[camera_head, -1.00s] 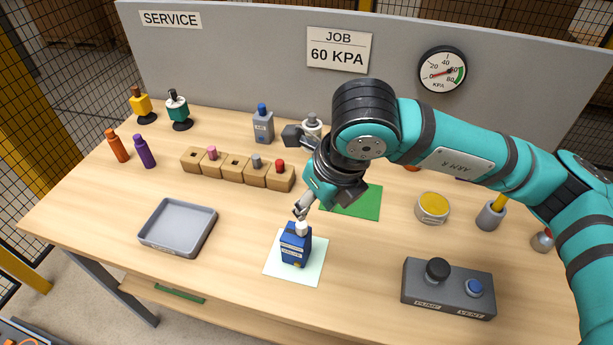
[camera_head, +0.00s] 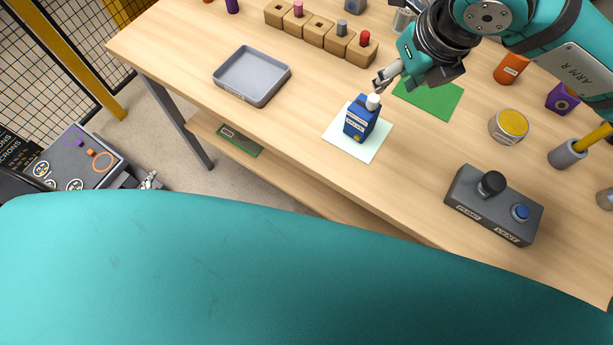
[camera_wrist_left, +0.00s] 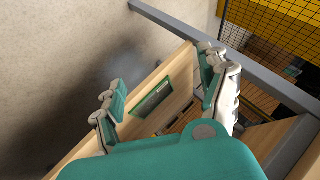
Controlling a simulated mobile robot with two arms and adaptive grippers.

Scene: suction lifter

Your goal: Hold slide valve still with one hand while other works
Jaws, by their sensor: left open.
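A blue block-shaped unit with a white knob on top (camera_head: 359,124), which looks like the slide valve, stands upright on a pale mat (camera_head: 374,148) in the head view. My right gripper (camera_head: 381,80) is just above and behind its white knob. I cannot tell whether its fingers touch the knob or how far apart they are. My left gripper shows small beyond my teal arm in the head view (camera_head: 150,181), in front of the bench and apart from the valve. In the left wrist view it is open and empty (camera_wrist_left: 163,72), facing the bench's lower shelf.
A grey tray (camera_head: 252,76) lies left of the valve. A pump and vent box (camera_head: 494,204) stands to the right, near the bench's front edge. Wooden blocks (camera_head: 319,33) and a green mat (camera_head: 430,97) lie behind. A control box (camera_head: 75,158) is left of the bench.

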